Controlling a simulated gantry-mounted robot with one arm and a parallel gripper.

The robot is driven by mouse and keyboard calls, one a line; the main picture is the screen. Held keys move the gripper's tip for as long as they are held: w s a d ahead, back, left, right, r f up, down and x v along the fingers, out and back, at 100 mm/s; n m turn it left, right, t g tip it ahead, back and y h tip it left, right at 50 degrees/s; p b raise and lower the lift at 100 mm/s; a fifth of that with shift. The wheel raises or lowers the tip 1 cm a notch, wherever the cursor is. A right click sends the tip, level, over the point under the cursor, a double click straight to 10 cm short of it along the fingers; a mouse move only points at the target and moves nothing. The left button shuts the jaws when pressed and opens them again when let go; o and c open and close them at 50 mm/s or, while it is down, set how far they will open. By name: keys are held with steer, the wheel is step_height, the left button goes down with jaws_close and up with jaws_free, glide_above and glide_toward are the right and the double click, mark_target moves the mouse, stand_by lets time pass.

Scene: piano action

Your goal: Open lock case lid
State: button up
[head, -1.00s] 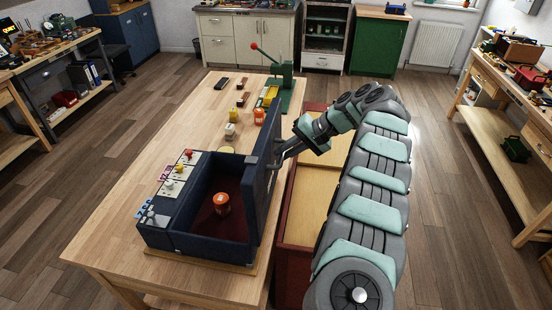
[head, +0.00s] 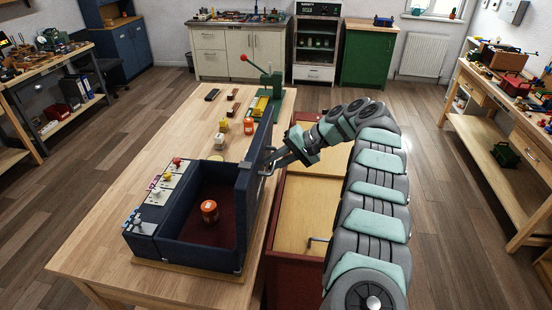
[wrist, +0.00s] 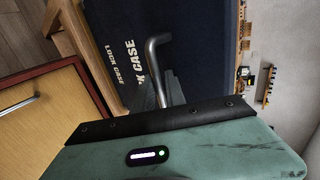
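The dark blue lock case (head: 185,255) sits on a wooden board on the bench. Its lid (head: 255,185) is up, standing about upright along the case's right side. The red-lined inside is exposed, with an orange jar (head: 209,211) standing in it. My gripper (head: 270,163) is at the lid's outer face. In the wrist view the lid (wrist: 205,40) carries the words "LOCK CASE" and a bent metal handle (wrist: 158,50). My gripper (wrist: 163,92) has its fingers at this handle, which appears held between them. The fingertips are partly hidden.
A panel of coloured knobs (head: 167,185) lines the case's left side. Small blocks, another orange jar (head: 249,127) and a green lever press (head: 268,95) stand farther back on the bench (head: 110,220). A red-sided drawer (head: 300,215) lies open right of the lid, below my arm.

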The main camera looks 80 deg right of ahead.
steer(key=shift+o, duration=0.7)
steer(key=shift+w+a+f, duration=0.1)
steer(key=shift+a, duration=0.1)
steer(key=shift+o, duration=1.1)
steer(key=shift+d, duration=0.15)
steer(key=shift+r, duration=0.2)
steer(key=shift+s+d, duration=0.1)
steer(key=shift+s, duration=0.1)
steer(key=shift+s+r, duration=0.15)
steer(key=shift+r, duration=0.05)
steer(key=p+v, duration=0.1)
steer(key=v, duration=0.9)
steer(key=shift+s+r, duration=0.1)
